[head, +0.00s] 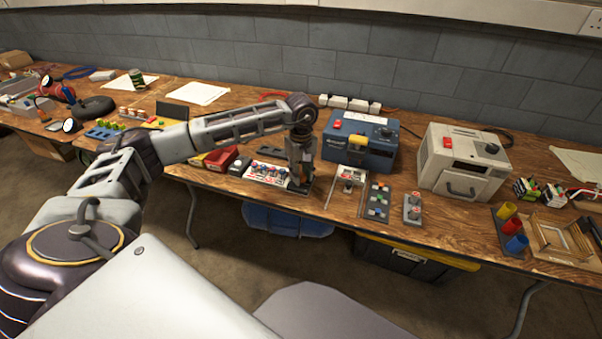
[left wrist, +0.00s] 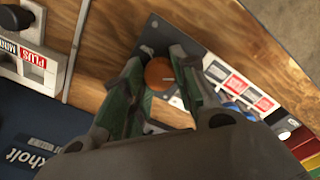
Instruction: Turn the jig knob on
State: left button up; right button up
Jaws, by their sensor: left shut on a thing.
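The jig knob is a round orange knob (left wrist: 158,74) with a pale pointer line, in the left wrist view. It sits on a dark grey plate (left wrist: 156,32), which shows at the workbench's front edge in the head view (head: 303,187). My left gripper (left wrist: 159,66) points down over the plate, its two green-grey fingers on either side of the knob and shut on it. It also shows in the head view (head: 299,180), where it hides most of the knob. I cannot tell the knob's on or off setting. My right gripper is not in view.
A white board with red and blue parts (head: 266,172) lies just left of the plate. A blue box device (head: 362,143) stands behind to the right, with a white labelled block (head: 349,175) before it. A beige device (head: 463,163) stands farther right.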

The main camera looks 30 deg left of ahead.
pick_arm(q)
jog(key=shift+r, duration=0.1)
jog(key=shift+c, duration=0.2)
jog(key=o, duration=0.8)
notch_tip(320, 180, up, 12)
dwell(0.9)
